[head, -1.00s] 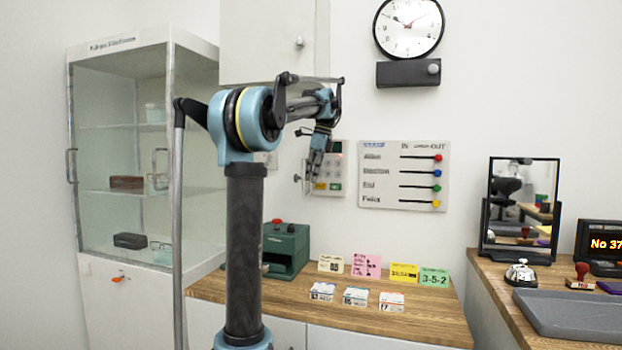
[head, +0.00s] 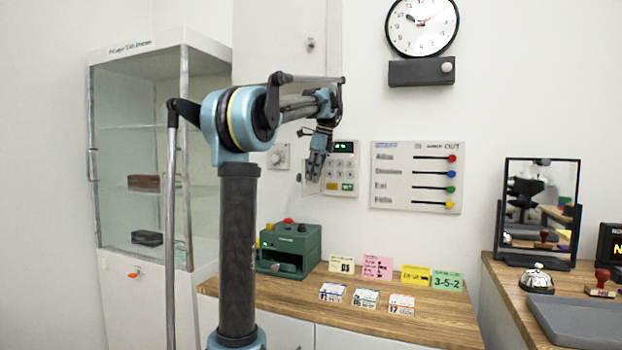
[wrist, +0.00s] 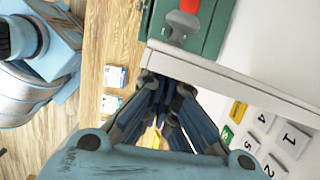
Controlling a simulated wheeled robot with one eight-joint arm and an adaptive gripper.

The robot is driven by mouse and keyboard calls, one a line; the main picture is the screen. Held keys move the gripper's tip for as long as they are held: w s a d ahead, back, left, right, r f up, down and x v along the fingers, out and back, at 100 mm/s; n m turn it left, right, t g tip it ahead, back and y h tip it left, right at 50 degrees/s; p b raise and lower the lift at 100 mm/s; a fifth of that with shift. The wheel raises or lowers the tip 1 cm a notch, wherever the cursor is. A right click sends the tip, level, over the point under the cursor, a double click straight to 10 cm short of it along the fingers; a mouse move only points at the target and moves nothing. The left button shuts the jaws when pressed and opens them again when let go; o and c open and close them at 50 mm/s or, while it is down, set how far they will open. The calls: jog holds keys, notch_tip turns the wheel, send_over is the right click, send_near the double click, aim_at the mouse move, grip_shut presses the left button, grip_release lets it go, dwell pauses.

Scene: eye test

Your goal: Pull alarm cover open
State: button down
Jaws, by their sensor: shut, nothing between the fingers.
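The alarm keypad (head: 342,172) is on the wall, with a lit green display and its keys exposed. Its pale cover (head: 311,188) stands out from the wall at the keypad's left side, partly open. In the wrist view the cover (wrist: 230,82) is seen nearly edge-on as a pale strip, with keypad keys (wrist: 285,138) below it. My gripper (head: 315,177) is at the cover, in front of the keypad's left side. The wrist view shows its fingers (wrist: 165,112) shut and empty, close to the cover on the keypad side. Contact cannot be told.
A green box (head: 290,248) with a red button sits on the wooden counter (head: 290,300) below, near several cards (head: 378,267). A slider board (head: 416,177) hangs to the right. A glass cabinet (head: 138,160) stands left. A wall cupboard (head: 283,40) hangs above.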

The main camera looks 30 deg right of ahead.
jog(key=shift+s, duration=0.1)
jog(key=s+d+r, duration=0.3)
jog(key=s+r, duration=0.2)
jog(key=r, duration=0.4)
jog(key=shift+r, duration=0.35)
jog(key=shift+s, duration=0.15)
